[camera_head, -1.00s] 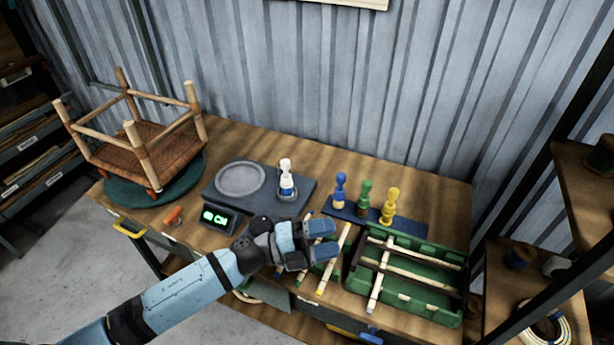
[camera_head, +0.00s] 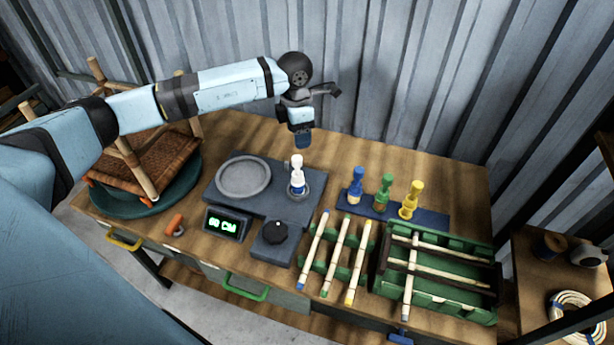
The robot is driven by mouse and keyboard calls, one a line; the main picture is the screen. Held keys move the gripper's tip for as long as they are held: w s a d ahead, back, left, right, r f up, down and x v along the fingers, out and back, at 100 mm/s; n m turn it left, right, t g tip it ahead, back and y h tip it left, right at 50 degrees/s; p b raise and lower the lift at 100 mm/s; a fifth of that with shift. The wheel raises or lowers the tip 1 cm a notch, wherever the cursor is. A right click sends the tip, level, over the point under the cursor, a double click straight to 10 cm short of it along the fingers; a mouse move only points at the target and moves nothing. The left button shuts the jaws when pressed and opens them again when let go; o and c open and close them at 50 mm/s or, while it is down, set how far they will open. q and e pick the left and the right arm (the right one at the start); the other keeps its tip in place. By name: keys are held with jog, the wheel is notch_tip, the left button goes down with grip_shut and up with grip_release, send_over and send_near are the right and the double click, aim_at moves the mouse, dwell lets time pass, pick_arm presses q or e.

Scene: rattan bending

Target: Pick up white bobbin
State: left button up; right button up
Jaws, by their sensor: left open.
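The white bobbin (camera_head: 297,175) stands upright in a small round holder on the right part of the dark grey device on the workbench. It has a white top and a blue and white lower part. My left gripper (camera_head: 303,138) is above and just behind the bobbin, pointing down, apart from it. Its jaws are open, though one finger partly hides the other, and nothing shows between them. My right gripper is not in view.
Blue (camera_head: 356,187), green (camera_head: 383,191) and yellow (camera_head: 412,200) bobbins stand on a blue strip to the right. Rattan sticks (camera_head: 336,256) and a green tray (camera_head: 440,311) lie in front. An upturned stool (camera_head: 150,170) stands left on a round turntable (camera_head: 130,208).

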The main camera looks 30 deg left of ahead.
aim_at(297, 167)
pick_arm(q)
jog(key=shift+w+a+y, duration=0.3)
jog(key=shift+a, duration=0.2)
notch_tip(297, 167, down, 8)
jog(key=b, duration=0.4)
jog(key=shift+d+r, duration=0.1)
jog(key=shift+r, duration=0.15)
jog(key=f+b, duration=0.1)
jog(key=f, duration=0.2)
jog(key=f+b, duration=0.2)
jog(key=shift+s+f, duration=0.2)
jog(key=shift+f, duration=0.2)
jog(key=shift+r, duration=0.1)
jog(key=shift+c, duration=1)
grip_shut()
